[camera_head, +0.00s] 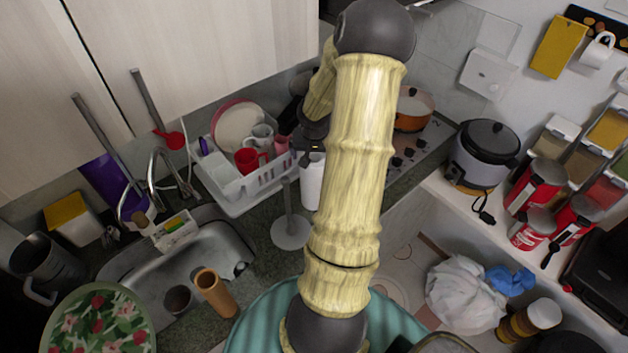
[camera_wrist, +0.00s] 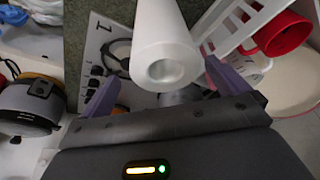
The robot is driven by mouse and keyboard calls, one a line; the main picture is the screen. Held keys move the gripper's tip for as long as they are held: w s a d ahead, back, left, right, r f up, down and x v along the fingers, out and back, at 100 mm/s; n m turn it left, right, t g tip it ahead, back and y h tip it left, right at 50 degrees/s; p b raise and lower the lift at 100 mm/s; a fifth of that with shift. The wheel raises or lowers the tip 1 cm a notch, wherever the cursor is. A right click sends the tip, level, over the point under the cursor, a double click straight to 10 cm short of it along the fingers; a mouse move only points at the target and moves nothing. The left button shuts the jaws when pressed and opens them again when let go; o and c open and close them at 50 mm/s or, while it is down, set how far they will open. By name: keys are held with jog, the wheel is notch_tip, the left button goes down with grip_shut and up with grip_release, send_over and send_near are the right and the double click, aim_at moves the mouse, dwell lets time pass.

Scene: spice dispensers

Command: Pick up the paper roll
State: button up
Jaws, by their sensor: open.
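The paper roll (camera_head: 312,183) is a white upright cylinder on the counter, partly hidden by my arm in the head view. In the wrist view the paper roll (camera_wrist: 164,40) shows its round end with the core hole facing the camera. My gripper (camera_wrist: 163,75) is open, with one purple finger on each side of the near end of the roll. I cannot tell whether either finger touches it. In the head view my gripper (camera_head: 311,146) is small and dark, just above the roll.
A white dish rack (camera_head: 262,192) with plates and red cups stands close left of the roll. A round holder base with a pole (camera_head: 291,233) stands in front. The stove (camera_head: 424,145) with an orange pot (camera_head: 412,118) lies to the right. The sink (camera_head: 190,265) is at left.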

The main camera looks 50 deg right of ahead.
aim_at(314, 162)
jog(key=x, duration=0.3)
jog(key=shift+w+a+f, duration=0.2)
jog(key=shift+w+f, duration=0.1)
jog(key=shift+f, duration=0.05)
jog(key=shift+w+d+f, duration=0.1)
jog(key=shift+d+f, duration=0.1)
jog(key=shift+f, duration=0.35)
jog(key=c, duration=1.4)
